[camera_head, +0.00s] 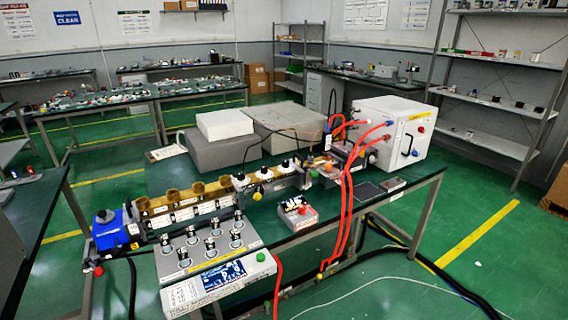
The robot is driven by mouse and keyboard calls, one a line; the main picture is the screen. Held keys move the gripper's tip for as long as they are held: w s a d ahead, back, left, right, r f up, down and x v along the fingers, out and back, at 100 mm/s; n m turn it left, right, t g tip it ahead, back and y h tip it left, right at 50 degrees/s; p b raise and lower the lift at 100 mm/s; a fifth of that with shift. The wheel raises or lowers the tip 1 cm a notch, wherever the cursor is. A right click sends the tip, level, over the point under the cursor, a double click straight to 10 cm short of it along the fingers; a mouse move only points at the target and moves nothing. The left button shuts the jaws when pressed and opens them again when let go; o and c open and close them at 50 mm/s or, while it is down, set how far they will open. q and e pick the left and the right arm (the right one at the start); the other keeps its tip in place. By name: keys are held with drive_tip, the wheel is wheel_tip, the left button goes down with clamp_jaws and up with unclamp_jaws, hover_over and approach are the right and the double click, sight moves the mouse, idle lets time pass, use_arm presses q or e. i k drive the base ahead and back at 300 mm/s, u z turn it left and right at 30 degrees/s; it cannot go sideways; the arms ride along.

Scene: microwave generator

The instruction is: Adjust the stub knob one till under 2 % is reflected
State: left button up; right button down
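A grey control box (185,285) stands at the front of the bench, with several silver-and-black knobs (210,243) on its sloped top. Its labels are too small to read, so I cannot tell which one is stub knob one. A small lit blue display (223,274) is on its front, with figures too small to read. A green button (261,257) sits right of the display. Behind the box runs a brass waveguide line (185,205) with several white-and-black fittings (262,172) toward its right end. Neither of my grippers is in view.
A blue unit (108,228) ends the line at left. A small red-and-white box (297,213) stands right of the control box. Red hoses (347,205) loop down from a white cabinet (393,130). Grey boxes (220,150) fill the bench's back. Cables (440,275) cross the green floor.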

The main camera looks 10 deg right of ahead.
sight(285, 162)
drive_tip(key=z, duration=1.9)
drive_tip(key=i, duration=2.25)
drive_tip(key=u, duration=3.9)
